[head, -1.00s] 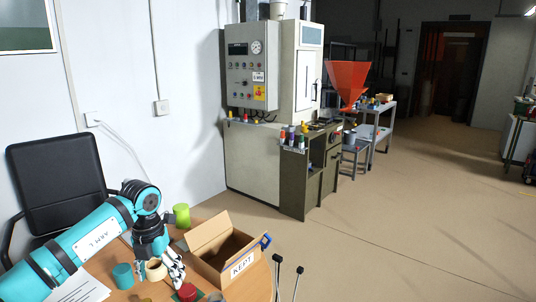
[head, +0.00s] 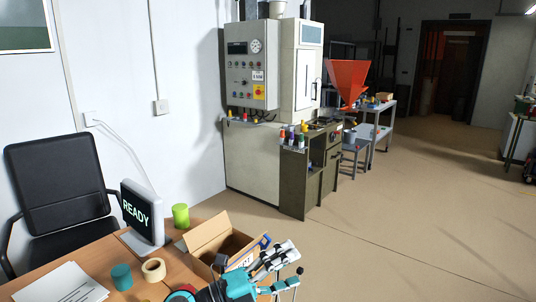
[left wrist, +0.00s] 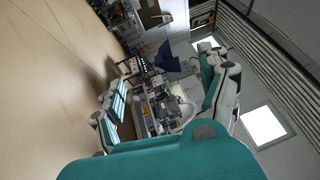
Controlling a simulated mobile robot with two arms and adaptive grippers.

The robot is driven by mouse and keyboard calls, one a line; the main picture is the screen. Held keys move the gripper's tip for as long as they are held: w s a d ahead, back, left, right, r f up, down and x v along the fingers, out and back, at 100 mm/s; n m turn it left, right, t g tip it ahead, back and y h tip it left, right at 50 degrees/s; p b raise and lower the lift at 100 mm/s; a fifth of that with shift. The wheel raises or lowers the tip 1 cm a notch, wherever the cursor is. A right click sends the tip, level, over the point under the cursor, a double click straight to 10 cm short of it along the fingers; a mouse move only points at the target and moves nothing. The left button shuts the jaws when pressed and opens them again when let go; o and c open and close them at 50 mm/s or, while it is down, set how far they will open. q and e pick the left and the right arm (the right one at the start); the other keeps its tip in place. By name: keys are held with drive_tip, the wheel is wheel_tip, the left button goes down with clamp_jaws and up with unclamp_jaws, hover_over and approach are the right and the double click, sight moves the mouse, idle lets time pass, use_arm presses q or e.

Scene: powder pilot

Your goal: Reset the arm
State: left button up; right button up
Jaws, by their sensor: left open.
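My left gripper (head: 288,260) is at the bottom middle of the head view, at the end of my teal arm. Its pale fingers point to the right and are spread apart, with nothing seen between them. It is in front of the right side of an open cardboard box (head: 205,238) and hides part of the box's front and label. I cannot tell whether it touches the box. In the left wrist view the two teal-and-grey fingers (left wrist: 163,75) stand wide apart with the room between them. My right gripper is in neither view.
A black chair (head: 62,185) stands behind. Floor to the right (head: 420,230) is clear.

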use_arm(q)
drive_tip(key=w+a+f+n+t+y, duration=0.2)
drive_tip(key=a+n+t+y, duration=0.95)
drive_tip(key=n, duration=0.65)
drive_tip(key=s+a+f+n+g+y, duration=0.5)
drive_tip(key=s+a+f+n+y, duration=0.25)
drive_tip(key=a+f+n, duration=0.45)
drive_tip(key=s+a+f+g, duration=0.1)
drive_tip(key=s+f+g, duration=0.45)
drive_tip(key=s, duration=0.65)
drive_tip(key=s+f+g, duration=0.5)
drive_tip(key=s+f, duration=0.2)
drive_tip(key=s, duration=0.4)
wheel_tip(320, 180, down, 26)
drive_tip(key=f+g+b, duration=0.1)
drive_tip(key=b, duration=0.1)
drive_tip(key=s+a+f+g+b, duration=0.1)
drive_tip(key=s+a+f+b, duration=0.1)
drive_tip(key=s+f, duration=1.5)
wheel_tip(320, 180, down, 3)
drive_tip(key=shift+s+a+r+h+b, duration=0.1)
drive_tip(key=shift+s+a+h+b, duration=0.2)
drive_tip(key=shift+s+a+b, duration=0.15)
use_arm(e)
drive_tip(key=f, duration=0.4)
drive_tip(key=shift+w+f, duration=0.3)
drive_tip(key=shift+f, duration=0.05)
